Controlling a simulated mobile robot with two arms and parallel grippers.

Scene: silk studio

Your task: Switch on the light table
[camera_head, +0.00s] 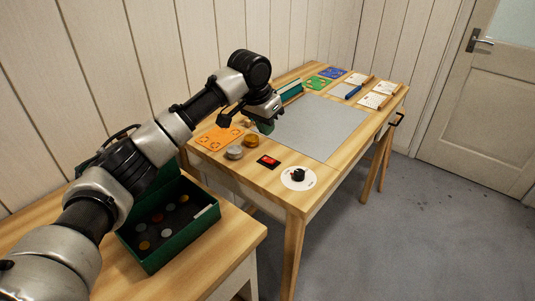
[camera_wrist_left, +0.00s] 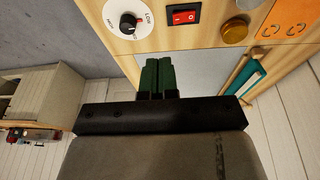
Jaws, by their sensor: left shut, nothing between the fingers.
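The light table has a flat grey panel (camera_head: 315,125) set in a wooden top; it looks dull grey, with no glow. A red rocker switch (camera_head: 268,161) sits on the near wooden edge; it also shows in the left wrist view (camera_wrist_left: 184,16). Beside it is a black dial on a white disc (camera_head: 298,178), marked LOW in the left wrist view (camera_wrist_left: 128,22). My left gripper (camera_head: 265,127) is shut and empty, above the panel's near left corner and apart from the switch. Its green fingertips (camera_wrist_left: 157,74) are together in the left wrist view. My right gripper is out of view.
An orange stencil (camera_head: 218,138) and two small round tins (camera_head: 251,141) lie left of the switch. Green and blue stencils, cards and pencils line the far edges. A green open box (camera_head: 170,240) stands on the nearer table. The panel is mostly clear.

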